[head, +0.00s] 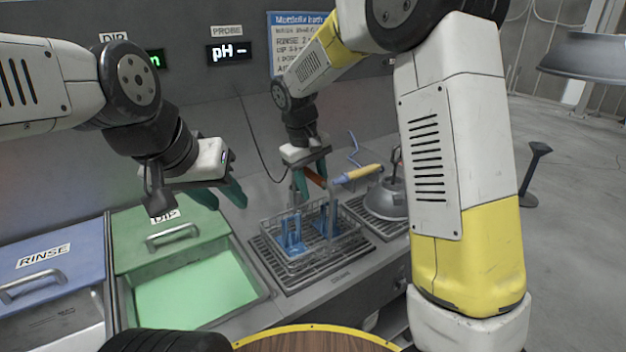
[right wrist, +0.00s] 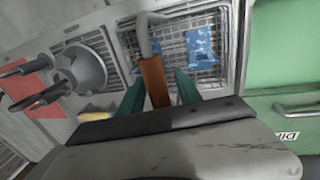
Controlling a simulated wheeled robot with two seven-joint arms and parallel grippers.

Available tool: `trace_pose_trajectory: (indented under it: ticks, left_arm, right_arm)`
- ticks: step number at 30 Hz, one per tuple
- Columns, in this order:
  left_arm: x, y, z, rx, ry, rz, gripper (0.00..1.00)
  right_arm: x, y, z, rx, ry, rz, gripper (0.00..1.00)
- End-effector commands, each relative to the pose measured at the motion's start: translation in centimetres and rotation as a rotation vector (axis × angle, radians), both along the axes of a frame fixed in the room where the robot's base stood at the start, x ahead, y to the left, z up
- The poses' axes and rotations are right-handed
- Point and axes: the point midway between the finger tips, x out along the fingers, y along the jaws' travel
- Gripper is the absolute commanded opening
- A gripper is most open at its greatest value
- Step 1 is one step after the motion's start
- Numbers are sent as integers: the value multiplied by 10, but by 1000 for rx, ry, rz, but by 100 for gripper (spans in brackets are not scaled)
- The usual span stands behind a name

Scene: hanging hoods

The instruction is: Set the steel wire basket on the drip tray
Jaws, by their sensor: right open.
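The steel wire basket (head: 330,251), with blue parts inside, sits upright on the drip tray (head: 272,266). It also shows in the right wrist view (right wrist: 176,47). Its bent rod ends in an orange-brown grip (right wrist: 154,80). My right gripper (head: 311,181) is above the basket, its teal fingers open on either side of this grip. It shows in the right wrist view (right wrist: 160,88) too; contact with the grip cannot be told. My left gripper (head: 220,194) is open and empty above the green tank, left of the basket.
The green DIP tank (head: 195,290) and blue RINSE lid (head: 48,258) are at left. A round wooden top (head: 310,342) is in front.

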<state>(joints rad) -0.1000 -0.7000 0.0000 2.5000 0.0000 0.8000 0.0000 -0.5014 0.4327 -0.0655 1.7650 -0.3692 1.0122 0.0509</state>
Motion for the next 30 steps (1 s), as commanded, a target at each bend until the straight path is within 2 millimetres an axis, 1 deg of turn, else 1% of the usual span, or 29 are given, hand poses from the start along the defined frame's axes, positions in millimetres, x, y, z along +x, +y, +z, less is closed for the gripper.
trace_pose_trajectory:
  ticks: [2,5,15,18,23,26,29,30]
  left_arm:
    - [0,0,0,0,0,0,36]
    - [0,0,0,0,0,0,36]
    - [0,0,0,0,0,0,36]
    - [0,0,0,0,0,0,36]
    - [0,0,0,0,0,0,36]
    - [0,0,0,0,0,0,36]
    - [0,0,0,0,0,0,36]
    - [0,0,0,0,0,0,36]
  right_arm:
    - [0,1,5,1,-2,0,41]
    - [-1,3,18,2,-3,0,41]
    - [-9,14,88,2,-5,0,41]
    - [-11,17,103,2,-2,1,41]
    - [-13,19,117,3,-2,0,41]
    - [-19,9,125,23,-10,-15,41]
    - [-35,-15,136,76,-36,-53,41]
    - [-46,-27,141,106,-51,-73,41]
